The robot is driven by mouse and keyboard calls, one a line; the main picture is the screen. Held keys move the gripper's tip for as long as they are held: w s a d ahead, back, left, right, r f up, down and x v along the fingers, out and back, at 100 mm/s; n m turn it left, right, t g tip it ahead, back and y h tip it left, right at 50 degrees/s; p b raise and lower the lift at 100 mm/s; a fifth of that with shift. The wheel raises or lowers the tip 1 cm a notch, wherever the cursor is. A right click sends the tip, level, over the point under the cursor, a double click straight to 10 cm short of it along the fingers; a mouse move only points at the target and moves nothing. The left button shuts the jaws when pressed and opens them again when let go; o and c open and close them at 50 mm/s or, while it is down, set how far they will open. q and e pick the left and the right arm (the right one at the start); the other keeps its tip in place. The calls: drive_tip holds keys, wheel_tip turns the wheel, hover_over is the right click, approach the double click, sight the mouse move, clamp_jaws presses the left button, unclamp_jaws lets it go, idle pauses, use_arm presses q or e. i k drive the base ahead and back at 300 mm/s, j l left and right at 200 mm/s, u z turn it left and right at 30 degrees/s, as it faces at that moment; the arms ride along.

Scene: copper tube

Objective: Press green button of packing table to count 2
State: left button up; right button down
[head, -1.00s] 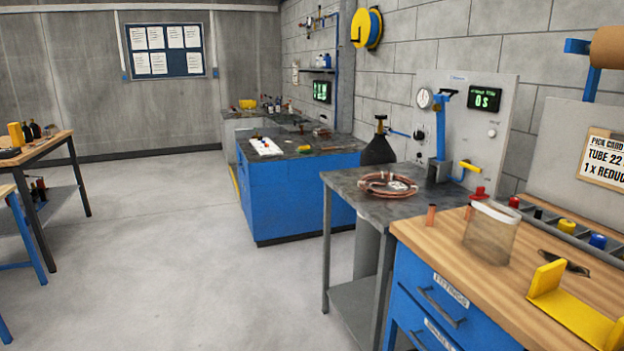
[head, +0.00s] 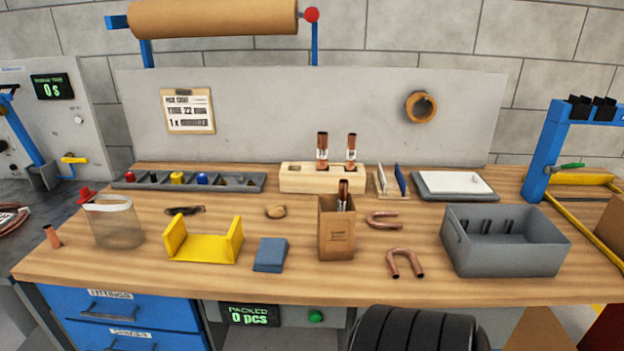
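The green button (head: 316,316) is on the grey front panel under the wooden top of the packing table (head: 330,285). Just left of it, the counter display (head: 249,315) reads "PACKED 0 pcs" in green. The button's face is in clear view, with nothing in front of it. Neither of my grippers is in view.
A black ribbed shape (head: 415,330) at the bottom edge lies right of the button; I cannot tell what it is. Blue drawers (head: 125,320) are on the left. On the tabletop are a cardboard box (head: 337,235), a grey bin (head: 505,250) and a yellow holder (head: 203,247).

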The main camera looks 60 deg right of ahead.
sight(315, 317)
drive_tip(key=z, duration=2)
